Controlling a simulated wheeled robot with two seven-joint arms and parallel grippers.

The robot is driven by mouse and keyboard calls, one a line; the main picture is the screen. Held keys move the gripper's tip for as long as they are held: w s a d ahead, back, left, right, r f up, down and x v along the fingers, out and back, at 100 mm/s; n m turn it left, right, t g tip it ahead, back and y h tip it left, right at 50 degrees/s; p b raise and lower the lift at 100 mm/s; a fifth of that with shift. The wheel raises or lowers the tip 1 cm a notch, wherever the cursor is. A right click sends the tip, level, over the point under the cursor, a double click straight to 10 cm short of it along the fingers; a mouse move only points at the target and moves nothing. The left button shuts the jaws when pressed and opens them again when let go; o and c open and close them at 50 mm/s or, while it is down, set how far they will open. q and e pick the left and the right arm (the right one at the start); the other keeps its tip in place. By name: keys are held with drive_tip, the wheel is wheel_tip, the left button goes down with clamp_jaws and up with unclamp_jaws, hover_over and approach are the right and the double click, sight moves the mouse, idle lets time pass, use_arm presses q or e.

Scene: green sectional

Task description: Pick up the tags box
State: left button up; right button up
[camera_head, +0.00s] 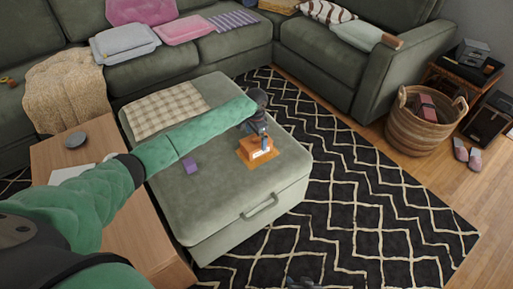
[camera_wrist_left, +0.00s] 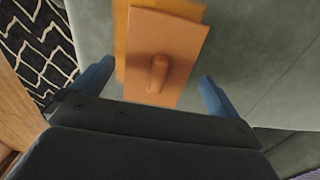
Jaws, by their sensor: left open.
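The tags box, an orange-brown box with a pale label (camera_head: 258,149), sits on the green ottoman (camera_head: 225,190) near its right side. In the left wrist view its flat top (camera_wrist_left: 185,45) shows a rounded knob in the middle. My left gripper (camera_head: 261,133) is just above the box in the head view. In the left wrist view its blue fingers are apart, one on each side of the knob (camera_wrist_left: 159,73), with nothing gripped. A brighter orange flat piece (camera_head: 243,155) shows under the box. A dark part at the bottom edge (camera_head: 303,283) looks like my right gripper; its jaws are unclear.
A checked cloth (camera_head: 168,108) and a small purple item (camera_head: 190,165) lie on the ottoman. A wooden table (camera_head: 95,140) stands at left, under my left arm. A wicker basket (camera_head: 410,130) stands on the right. Open patterned rug (camera_head: 370,205) lies right of the ottoman.

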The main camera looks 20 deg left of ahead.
sight(256, 142)
use_arm(q)
wheel_tip(256, 142, down, 4)
drive_tip(key=shift+s+d, duration=0.1)
drive_tip(key=c, duration=1)
drive_tip(key=shift+r, duration=0.1)
drive_tip(key=shift+c, duration=0.2)
